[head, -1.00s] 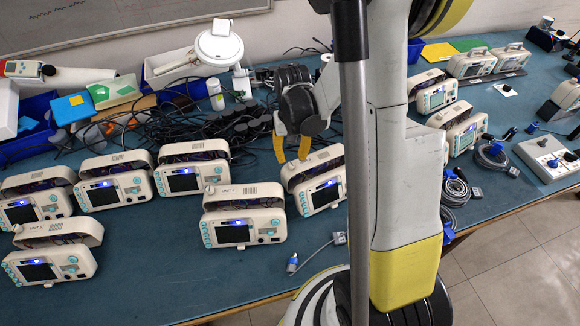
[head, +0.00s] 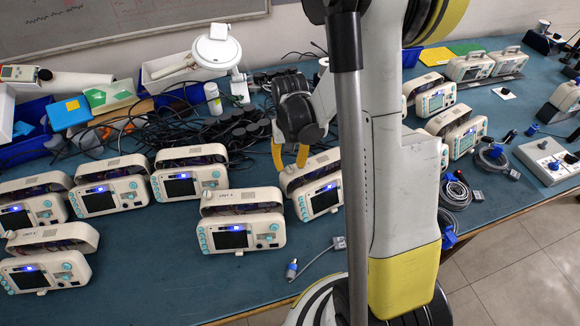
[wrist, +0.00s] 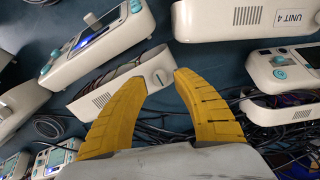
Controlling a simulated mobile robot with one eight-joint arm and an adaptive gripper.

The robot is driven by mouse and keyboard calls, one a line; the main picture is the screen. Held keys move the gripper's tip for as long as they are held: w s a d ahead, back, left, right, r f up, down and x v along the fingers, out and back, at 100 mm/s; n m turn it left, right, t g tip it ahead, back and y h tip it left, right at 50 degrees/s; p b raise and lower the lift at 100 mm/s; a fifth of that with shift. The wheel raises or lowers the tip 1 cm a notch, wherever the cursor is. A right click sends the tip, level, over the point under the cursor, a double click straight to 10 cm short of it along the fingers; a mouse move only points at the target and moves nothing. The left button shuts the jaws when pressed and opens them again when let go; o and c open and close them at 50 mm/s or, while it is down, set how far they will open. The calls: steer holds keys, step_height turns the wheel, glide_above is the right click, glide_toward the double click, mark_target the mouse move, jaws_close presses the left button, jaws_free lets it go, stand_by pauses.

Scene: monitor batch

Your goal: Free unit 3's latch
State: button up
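The monitor under my gripper (head: 289,166) is a cream unit (head: 318,200) with a lit screen and its rear cover split open. No label reading unit 3 is legible, so I cannot tell if this is it. In the wrist view its cover (wrist: 108,98) lies just beyond my yellow fingers, with a small round knob (wrist: 158,78) close to the fingertips. Its screen side (wrist: 98,42) is at upper left.
A monitor labelled UNIT 4 (head: 240,235) stands close by on the left; its label also shows in the wrist view (wrist: 294,20). Several similar monitors stand further left. Black cables (head: 130,125) pile behind. A loose cable plug (head: 291,270) lies on the blue bench in front.

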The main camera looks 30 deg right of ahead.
steer(key=shift+r, duration=0.3)
steer(key=shift+f, duration=0.15)
steer(key=shift+f+b, duration=1.15)
jaws_close()
steer(key=shift+o, duration=0.9)
jaws_free()
